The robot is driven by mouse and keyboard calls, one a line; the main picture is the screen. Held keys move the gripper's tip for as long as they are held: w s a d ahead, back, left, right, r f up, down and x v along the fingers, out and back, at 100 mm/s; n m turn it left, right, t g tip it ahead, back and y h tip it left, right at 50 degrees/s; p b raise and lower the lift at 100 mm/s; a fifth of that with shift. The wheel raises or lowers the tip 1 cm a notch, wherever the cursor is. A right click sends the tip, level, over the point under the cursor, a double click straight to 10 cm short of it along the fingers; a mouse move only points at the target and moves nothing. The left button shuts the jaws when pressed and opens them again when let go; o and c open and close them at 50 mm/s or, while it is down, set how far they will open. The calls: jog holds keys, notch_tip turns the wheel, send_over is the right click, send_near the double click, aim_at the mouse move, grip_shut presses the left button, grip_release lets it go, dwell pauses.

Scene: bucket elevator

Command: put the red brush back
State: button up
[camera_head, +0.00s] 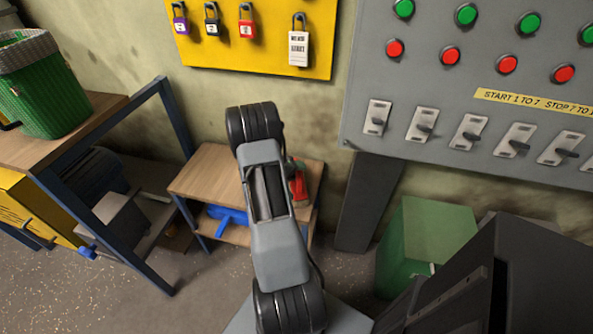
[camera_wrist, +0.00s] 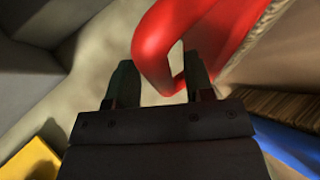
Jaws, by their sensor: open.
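The red brush (camera_head: 298,185) is on the small wooden-topped table (camera_head: 215,180), near its right side and partly hidden behind my arm. In the wrist view the looped handle of the red brush (camera_wrist: 150,55) reaches in from the top. Part of the loop lies between the fingers of my gripper (camera_wrist: 160,78), and the right finger overlaps the loop's right side. My gripper is open, with a gap between the left finger and the handle. In the head view my arm hides the gripper.
A yellow board (camera_head: 250,45) with padlocks and a tag hangs on the wall. A grey switch panel (camera_head: 430,95) is at right. A green bin (camera_head: 425,240) stands below it. A workbench with a green basket (camera_head: 42,90) is at left. A blue object (camera_head: 228,214) sits under the table top.

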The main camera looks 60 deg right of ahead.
jog(key=shift+w+a+r+p, duration=0.1)
jog(key=shift+a+r+p, duration=0.05)
jog(key=shift+r+p, duration=0.15)
jog(key=w+a+r+n+t+y, duration=0.1)
jog(key=w+a+r+y, duration=0.1)
jog(key=a+r, duration=0.65)
jog(key=w+a+r+n+t+y, duration=0.15)
jog(key=a+r, duration=0.35)
jog(key=a, duration=0.7)
jog(key=s+a+r+n+t+y, duration=0.1)
jog(key=a+r+y, duration=0.1)
jog(key=a, duration=0.5)
jog(key=s+a+r+n+t+y, duration=0.2)
jog(key=a+y, duration=0.1)
jog(key=a, duration=0.5)
jog(key=s+a+r+n+t+y, duration=0.1)
jog(key=a+r+n+t+y, duration=0.1)
jog(key=a, duration=0.5)
jog(key=shift+s+a+r, duration=0.2)
jog(key=shift+s+r, duration=0.05)
jog(key=shift+r, duration=0.05)
